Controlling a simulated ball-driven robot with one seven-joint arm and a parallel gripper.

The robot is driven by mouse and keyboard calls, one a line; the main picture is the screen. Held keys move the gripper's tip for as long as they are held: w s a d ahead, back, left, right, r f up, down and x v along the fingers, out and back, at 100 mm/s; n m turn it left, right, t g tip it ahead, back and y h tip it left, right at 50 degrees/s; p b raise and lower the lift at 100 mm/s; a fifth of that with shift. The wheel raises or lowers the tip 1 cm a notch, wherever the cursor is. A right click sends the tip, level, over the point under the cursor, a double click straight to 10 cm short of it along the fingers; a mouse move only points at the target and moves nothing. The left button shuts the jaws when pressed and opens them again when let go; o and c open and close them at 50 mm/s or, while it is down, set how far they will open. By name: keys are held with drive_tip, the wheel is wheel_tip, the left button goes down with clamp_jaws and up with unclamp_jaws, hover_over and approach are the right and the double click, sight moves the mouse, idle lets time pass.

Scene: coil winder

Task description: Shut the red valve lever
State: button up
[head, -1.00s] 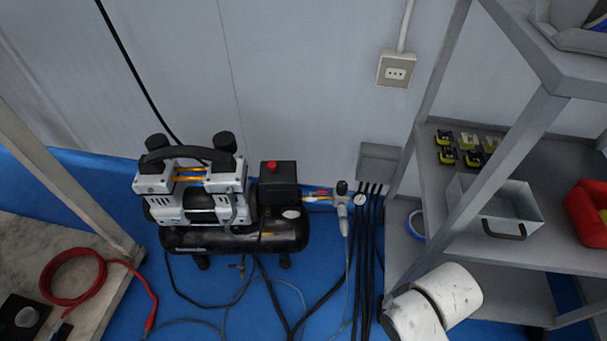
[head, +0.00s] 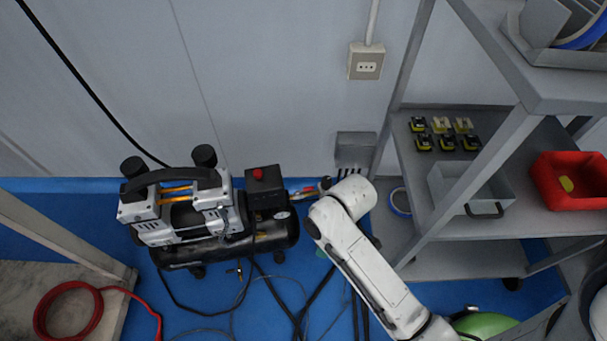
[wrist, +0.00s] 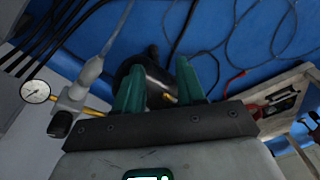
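The red valve lever (head: 304,190) shows as a small red strip in the head view, on the short line between the black compressor (head: 272,236) and the regulator, just left of my arm's bend. I cannot make out the lever in the wrist view. There, my gripper (wrist: 160,78) has its two green fingers apart with a clear gap between them, and nothing is held. A dark cylindrical body with a brass fitting (wrist: 169,98) lies beyond the gap. The regulator (wrist: 76,95) and pressure gauge (wrist: 35,91) are left of the fingers. My arm mostly hides the gripper in the head view.
Black hoses run along the blue floor near the wall box (head: 355,150). A grey shelf rack (head: 485,242) stands close on the right with a metal tray and red bin (head: 570,182). A bench with a red hose (head: 68,311) is at lower left.

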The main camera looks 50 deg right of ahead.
drive_tip(key=w+d+r+n+y+p, duration=0.1)
drive_tip(key=w+d+r+n+p, duration=0.35)
drive_tip(key=w+d+p, duration=0.2)
drive_tip(key=n+t+y+p, duration=0.1)
drive_tip(key=n+t+p, duration=0.15)
drive_tip(key=p, duration=0.25)
approach(305, 190)
drive_tip(key=r, duration=0.1)
drive_tip(key=d+r, duration=0.1)
drive_tip(key=r+g, duration=0.1)
drive_tip(key=shift+s+d, duration=0.4)
drive_tip(key=shift+w+d, duration=0.1)
drive_tip(key=shift+d, duration=0.15)
drive_tip(key=b+x, duration=0.4)
drive_tip(key=x, duration=0.6)
drive_tip(key=shift+w+a+f, duration=0.1)
drive_tip(key=shift+f, duration=0.2)
drive_tip(key=shift+c, duration=0.3)
clamp_jaws()
